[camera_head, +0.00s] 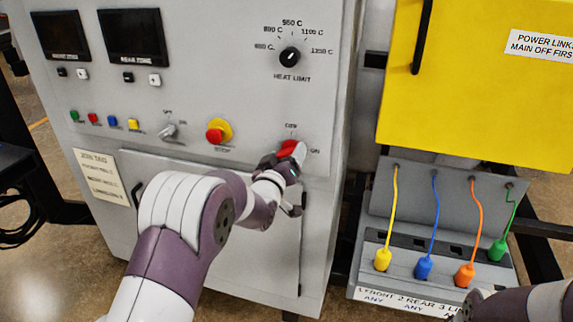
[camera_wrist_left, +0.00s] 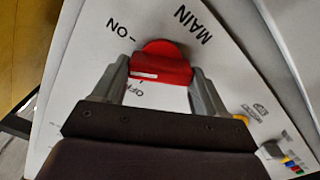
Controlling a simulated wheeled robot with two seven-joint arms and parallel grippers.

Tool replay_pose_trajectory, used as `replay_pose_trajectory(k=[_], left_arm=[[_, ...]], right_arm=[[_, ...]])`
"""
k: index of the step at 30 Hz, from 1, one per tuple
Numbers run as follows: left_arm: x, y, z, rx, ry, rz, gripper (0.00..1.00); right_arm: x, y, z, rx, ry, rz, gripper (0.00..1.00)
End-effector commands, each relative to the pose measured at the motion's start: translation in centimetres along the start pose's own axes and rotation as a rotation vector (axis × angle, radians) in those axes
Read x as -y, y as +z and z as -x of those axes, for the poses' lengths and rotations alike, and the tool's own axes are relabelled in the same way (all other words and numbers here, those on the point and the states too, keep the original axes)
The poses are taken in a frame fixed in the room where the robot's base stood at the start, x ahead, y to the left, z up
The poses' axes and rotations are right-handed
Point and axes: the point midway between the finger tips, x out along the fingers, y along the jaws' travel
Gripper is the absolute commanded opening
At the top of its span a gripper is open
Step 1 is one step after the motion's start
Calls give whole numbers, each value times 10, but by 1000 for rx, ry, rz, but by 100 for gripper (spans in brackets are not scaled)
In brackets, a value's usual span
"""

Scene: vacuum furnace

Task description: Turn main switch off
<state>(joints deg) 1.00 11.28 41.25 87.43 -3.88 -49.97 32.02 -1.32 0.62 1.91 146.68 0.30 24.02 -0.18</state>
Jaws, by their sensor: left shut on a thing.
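The red main switch knob (camera_head: 291,150) is on the lower right of the grey furnace panel. OFF is printed above it and ON to its right. In the left wrist view, the knob (camera_wrist_left: 162,66) lies between the two fingers of my left gripper (camera_wrist_left: 162,82), which is shut on it. The white mark on its left end points between the ON and OFF labels. In the head view my left gripper (camera_head: 285,164) reaches the knob from below and partly covers it. My right arm shows at the lower right, with its dark end (camera_head: 474,302) cut off by the frame.
A red and yellow stop button (camera_head: 218,132) and a small lever switch (camera_head: 172,132) are left of the knob. The heat limit dial (camera_head: 290,57) is above. A yellow cover (camera_head: 475,80) and a plug box with coloured cables (camera_head: 437,268) stand to the right.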

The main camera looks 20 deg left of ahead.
Motion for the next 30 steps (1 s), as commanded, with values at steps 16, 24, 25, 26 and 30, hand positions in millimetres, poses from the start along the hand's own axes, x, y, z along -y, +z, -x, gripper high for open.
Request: replay_pose_trajectory(k=[16, 24, 25, 26, 30], left_arm=[[3, 0, 0, -7, 5, 516, 42], [3, 0, 0, -7, 7, 758, 42], [3, 0, 0, -7, 7, 781, 42], [3, 0, 0, -7, 7, 804, 42], [3, -1, 0, -6, 7, 901, 42]], right_arm=[[0, 6, -47, 0, 0, 0, 43], [0, 7, -62, 0, 0, 0, 43], [0, 8, -64, 0, 0, 0, 43], [0, 8, -65, 0, 0, 0, 43], [0, 8, -70, 0, 0, 0, 43]])
